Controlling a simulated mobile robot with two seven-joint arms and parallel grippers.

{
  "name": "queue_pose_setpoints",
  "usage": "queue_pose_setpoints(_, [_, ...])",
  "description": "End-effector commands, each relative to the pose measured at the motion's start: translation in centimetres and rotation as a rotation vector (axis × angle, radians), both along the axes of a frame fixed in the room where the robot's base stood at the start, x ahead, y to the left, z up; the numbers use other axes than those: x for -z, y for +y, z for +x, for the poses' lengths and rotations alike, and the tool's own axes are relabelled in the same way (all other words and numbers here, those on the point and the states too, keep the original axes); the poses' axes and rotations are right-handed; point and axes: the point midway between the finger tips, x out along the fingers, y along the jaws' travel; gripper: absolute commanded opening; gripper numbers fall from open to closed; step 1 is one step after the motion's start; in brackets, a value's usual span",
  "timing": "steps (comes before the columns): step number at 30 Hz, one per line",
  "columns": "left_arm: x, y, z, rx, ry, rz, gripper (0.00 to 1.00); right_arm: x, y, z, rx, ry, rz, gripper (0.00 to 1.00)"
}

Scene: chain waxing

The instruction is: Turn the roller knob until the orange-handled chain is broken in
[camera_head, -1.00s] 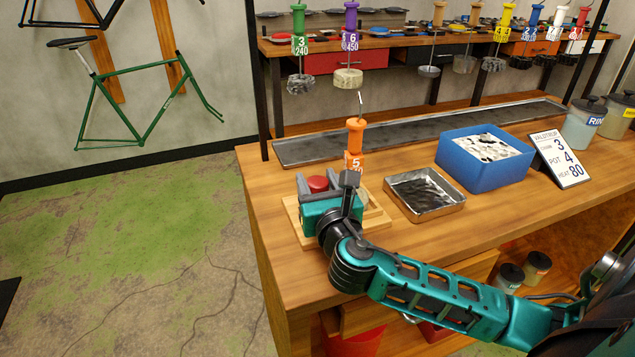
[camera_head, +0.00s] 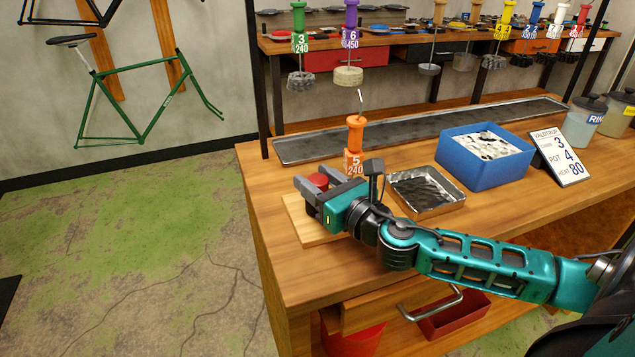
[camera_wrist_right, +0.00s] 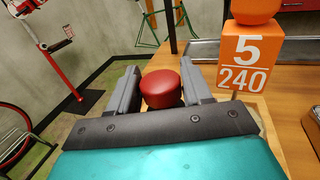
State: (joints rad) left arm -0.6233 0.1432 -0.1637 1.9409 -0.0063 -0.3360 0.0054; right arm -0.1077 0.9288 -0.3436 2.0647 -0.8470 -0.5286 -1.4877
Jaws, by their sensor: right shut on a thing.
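The red roller knob (camera_head: 318,182) stands at the near left corner of the bench, above a wooden base (camera_head: 312,228). My right gripper (camera_head: 315,180) is shut on it, with one grey finger on each side. In the right wrist view the knob (camera_wrist_right: 161,90) sits between the fingers (camera_wrist_right: 162,78). The orange handle (camera_head: 355,134) stands upright behind the gripper, with a hook on top and an orange tag reading 5 and 240 (camera_wrist_right: 242,62). The chain below it and most of the roller are hidden by my gripper. My left gripper is not in view.
A metal tray (camera_head: 428,190) and a blue bin of pale pieces (camera_head: 485,157) stand right of the gripper. A sign (camera_head: 560,157) reads 3, 4, 80. Other handles hang behind, including green (camera_head: 298,17) and purple (camera_head: 351,14). A long dark tray (camera_head: 430,130) crosses the bench.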

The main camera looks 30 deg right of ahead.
Motion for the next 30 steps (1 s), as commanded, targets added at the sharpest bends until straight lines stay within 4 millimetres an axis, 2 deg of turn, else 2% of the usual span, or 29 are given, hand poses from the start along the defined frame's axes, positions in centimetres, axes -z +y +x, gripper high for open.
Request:
queue_pose_setpoints(3, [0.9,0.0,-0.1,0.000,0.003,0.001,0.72,0.3,0.0,0.0,-0.060,0.001,-0.003,0.19])
queue_pose_setpoints(9, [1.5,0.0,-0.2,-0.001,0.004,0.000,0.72,0.2,0.0,0.0,-0.122,0.001,0.000,0.19])
queue_pose_setpoints(24, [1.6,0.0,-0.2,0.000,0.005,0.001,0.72,0.1,0.1,0.0,-0.142,0.001,0.002,0.19])
queue_pose_setpoints(25, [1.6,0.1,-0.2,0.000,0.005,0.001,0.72,0.1,0.1,0.0,-0.142,0.001,0.002,0.52])
queue_pose_setpoints(30, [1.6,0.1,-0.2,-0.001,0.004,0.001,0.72,0.1,0.0,0.0,-0.141,0.000,0.002,0.68])
